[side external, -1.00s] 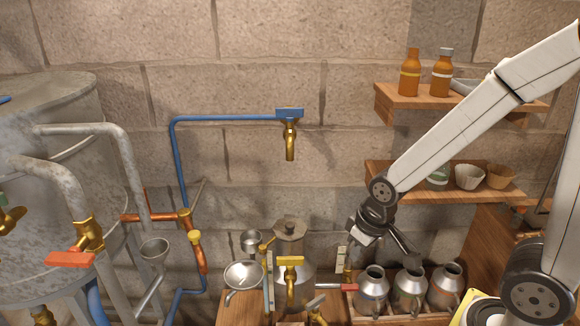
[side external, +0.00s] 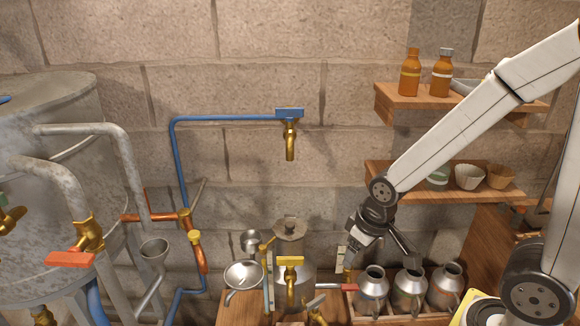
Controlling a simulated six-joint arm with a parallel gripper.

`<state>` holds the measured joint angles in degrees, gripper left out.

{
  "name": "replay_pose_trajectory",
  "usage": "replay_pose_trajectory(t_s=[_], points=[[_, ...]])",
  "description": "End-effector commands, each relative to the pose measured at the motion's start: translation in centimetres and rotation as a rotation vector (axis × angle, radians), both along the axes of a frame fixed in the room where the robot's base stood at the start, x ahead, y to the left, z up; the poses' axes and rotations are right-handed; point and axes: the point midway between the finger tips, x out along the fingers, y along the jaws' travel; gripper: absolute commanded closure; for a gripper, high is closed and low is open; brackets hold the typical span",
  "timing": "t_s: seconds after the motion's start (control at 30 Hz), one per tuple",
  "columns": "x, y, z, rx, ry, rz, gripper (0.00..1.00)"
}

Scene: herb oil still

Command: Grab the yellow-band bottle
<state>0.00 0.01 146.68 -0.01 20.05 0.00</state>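Two amber bottles stand upright on the top wooden shelf. The left one, the yellow-band bottle (side external: 410,74), has an amber cap and a pale yellow band. The right one, the white-band bottle (side external: 441,76), has a grey cap and a white band. My gripper (side external: 366,258) is well below that shelf, pointing down and apart from both bottles. It hangs above and behind the left metal can. Its fingertips are small and partly lost against the brass and pale parts behind, so its opening is unclear.
The top shelf (side external: 385,98) and the lower shelf (side external: 390,184) with small bowls (side external: 469,177) project from the wall. Metal cans (side external: 371,290) stand in a wooden tray below my gripper. A blue pipe with a brass tap (side external: 290,140) is left of the shelves.

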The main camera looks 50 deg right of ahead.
Motion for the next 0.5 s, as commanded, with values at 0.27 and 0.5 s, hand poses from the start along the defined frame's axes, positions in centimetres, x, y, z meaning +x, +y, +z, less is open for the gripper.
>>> replay_pose_trajectory(t_s=[0.27,0.5], points=[[0.00,0.00,0.00,0.000,0.000,0.000,0.21],[0.92,-0.58,0.62,0.026,-0.021,-0.098,0.21]])
